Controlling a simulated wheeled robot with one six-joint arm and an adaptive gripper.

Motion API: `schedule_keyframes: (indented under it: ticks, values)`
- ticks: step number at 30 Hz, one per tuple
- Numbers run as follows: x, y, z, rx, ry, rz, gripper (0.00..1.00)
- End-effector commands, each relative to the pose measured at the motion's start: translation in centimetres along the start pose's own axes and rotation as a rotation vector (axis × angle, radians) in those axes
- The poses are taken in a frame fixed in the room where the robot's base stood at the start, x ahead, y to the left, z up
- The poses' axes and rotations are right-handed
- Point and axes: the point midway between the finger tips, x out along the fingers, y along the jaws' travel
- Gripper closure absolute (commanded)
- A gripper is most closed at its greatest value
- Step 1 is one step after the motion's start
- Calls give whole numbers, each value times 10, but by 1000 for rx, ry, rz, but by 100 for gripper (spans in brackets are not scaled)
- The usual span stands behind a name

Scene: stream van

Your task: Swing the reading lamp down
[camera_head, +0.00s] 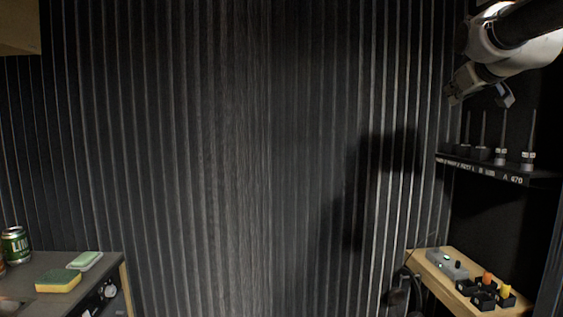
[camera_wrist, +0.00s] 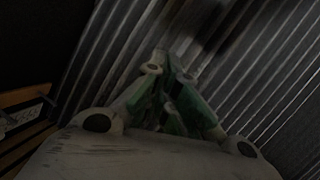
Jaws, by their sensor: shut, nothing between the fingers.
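My gripper (camera_wrist: 168,68) shows in the wrist view, with its greenish fingers drawn together and nothing seen between them. It points toward the dark ribbed wall, and I cannot judge the gap to the wall. In the head view my arm hangs in from the upper right corner, above a dark rack; its outer end is small and dark there. I cannot pick out the reading lamp in either view. It may be outside the frames or hidden behind my arm.
A black rack (camera_head: 497,170) with upright rods is on the right. Below it, a wooden shelf (camera_head: 428,268) holds a grey box (camera_head: 447,264) and orange and yellow pieces. At lower left a counter (camera_head: 105,262) carries a green can (camera_head: 15,245) and sponges (camera_head: 58,281). The middle is clear.

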Motion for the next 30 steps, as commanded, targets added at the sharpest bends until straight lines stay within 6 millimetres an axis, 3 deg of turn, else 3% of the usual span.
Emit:
schedule_keyframes:
  ticks: [1,3,9,12,15,18,21,30]
  values:
    - [-14,-22,34,26,-80,-46,100]
    - [-34,-48,84,64,-201,-102,100]
    - [-105,-110,220,150,-541,-213,100]
    - [-140,-131,276,176,-688,-241,100]
    - [-168,-144,316,191,-797,-256,100]
    - [-184,-150,340,200,-863,-261,100]
    - [-192,-153,350,204,-891,-262,100]
    - [-192,-153,350,205,-894,-262,100]
